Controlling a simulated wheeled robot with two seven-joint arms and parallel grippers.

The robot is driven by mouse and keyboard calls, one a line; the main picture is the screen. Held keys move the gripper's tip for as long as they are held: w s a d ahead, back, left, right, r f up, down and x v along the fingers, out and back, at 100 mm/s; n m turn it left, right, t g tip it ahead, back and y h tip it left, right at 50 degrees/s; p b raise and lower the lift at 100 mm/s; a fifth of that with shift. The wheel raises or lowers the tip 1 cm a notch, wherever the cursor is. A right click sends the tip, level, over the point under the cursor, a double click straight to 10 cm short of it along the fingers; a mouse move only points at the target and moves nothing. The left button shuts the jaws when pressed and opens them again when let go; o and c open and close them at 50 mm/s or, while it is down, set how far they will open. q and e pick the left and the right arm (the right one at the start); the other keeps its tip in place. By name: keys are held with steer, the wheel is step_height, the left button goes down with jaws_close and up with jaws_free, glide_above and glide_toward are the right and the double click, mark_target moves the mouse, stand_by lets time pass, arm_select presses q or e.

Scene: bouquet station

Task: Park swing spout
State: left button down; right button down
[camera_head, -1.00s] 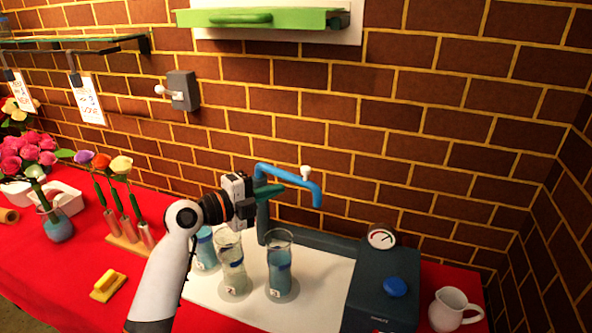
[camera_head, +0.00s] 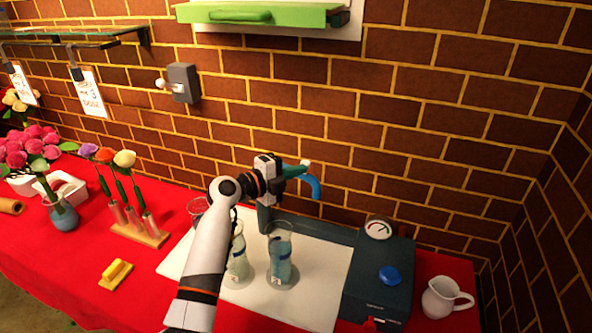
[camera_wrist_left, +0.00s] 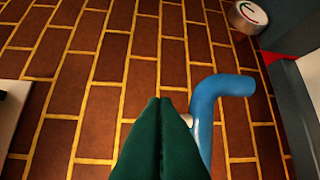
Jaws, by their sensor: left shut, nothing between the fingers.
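The blue swing spout (camera_head: 316,188) stands over the back of the white work surface, its bent end pointing down at the right; my left gripper hides most of its arm and post. A small white knob (camera_head: 306,162) shows on top of it. My left gripper (camera_head: 304,170) is shut and empty, its green fingers beside the knob; I cannot tell whether they touch. In the left wrist view the shut fingers (camera_wrist_left: 163,100) fill the lower middle. The spout (camera_wrist_left: 207,112) curves just right of them, with a bit of the pale knob between. My right gripper is not in view.
Glass vases (camera_head: 280,260) stand on the white board (camera_head: 310,290) under the spout, partly behind my left arm. A dark box with a gauge and blue button (camera_head: 378,275) is to the right, then a white pitcher (camera_head: 443,298). The brick wall is close behind.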

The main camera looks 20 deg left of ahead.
mark_target(308, 164)
arm_select(q)
steer(key=w+n+y, duration=0.1)
steer(key=w+d+t+y+b, duration=0.1)
steer(key=w+n+y+b, duration=0.1)
steer(key=shift+w+d+n+t+y, duration=0.3)
steer(key=shift+w+d+t+y, duration=0.05)
steer(key=shift+d+t+y, duration=0.05)
stand_by(0.4)
